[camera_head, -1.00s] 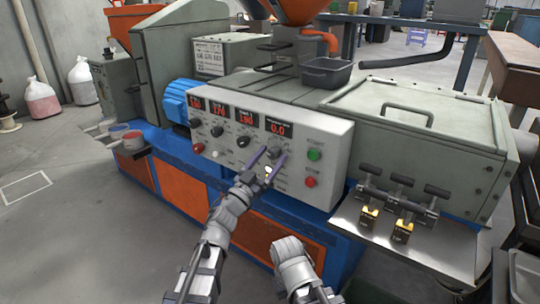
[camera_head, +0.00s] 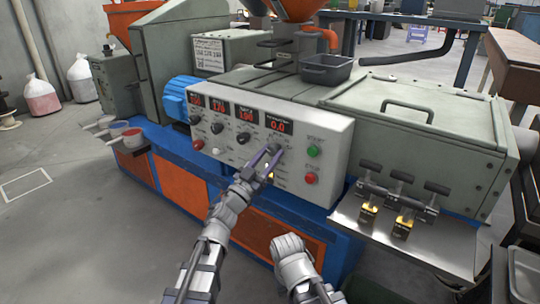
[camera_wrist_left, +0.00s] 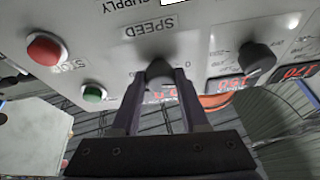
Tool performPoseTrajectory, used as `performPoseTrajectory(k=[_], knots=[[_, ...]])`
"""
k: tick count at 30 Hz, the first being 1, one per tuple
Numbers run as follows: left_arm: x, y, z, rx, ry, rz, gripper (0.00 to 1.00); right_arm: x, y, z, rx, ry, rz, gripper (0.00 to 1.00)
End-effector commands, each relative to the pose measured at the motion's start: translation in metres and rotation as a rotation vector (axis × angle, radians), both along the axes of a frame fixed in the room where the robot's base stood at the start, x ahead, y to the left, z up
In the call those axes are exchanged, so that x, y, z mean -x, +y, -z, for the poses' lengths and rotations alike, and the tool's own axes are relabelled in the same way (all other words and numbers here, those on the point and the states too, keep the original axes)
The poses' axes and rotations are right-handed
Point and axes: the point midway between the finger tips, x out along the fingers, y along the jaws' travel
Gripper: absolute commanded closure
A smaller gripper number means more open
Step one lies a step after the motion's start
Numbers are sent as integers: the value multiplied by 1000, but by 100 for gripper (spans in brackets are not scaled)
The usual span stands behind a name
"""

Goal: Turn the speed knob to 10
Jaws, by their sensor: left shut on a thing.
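The speed knob (camera_wrist_left: 158,78) is a dark grey knob under the SPEED label on the white control panel (camera_head: 330,150), seen upside down in the left wrist view. My left gripper (camera_head: 274,153) reaches the panel, and its two fingers are closed around the knob; it also shows in the left wrist view (camera_wrist_left: 160,85). The display (camera_head: 278,126) above the knob reads 0.0 in the head view. The fingers hide most of the knob and part of its scale. My right arm shows at the bottom of the head view, but its jaws do not show clearly.
A green button (camera_head: 313,152) and a red button (camera_head: 311,178) sit right of the knob. Another black knob (camera_head: 243,139) is to its left. A dark bin (camera_head: 326,70) stands on the machine above.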

Motion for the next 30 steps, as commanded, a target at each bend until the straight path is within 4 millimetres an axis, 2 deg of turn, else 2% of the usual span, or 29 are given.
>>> performPoseTrajectory(k=[8, 21, 30], knots=[[-2, 2, -1, -62, -44, -2, 100, 0, 0, -1, 0, 0, 0, 100], [-3, 3, -2, -298, -216, -1, 100, 0, 0, -8, 1, 0, 1, 100], [-3, 3, -2, -398, -289, -1, 100, 0, 0, -12, 1, 0, 2, 100]])
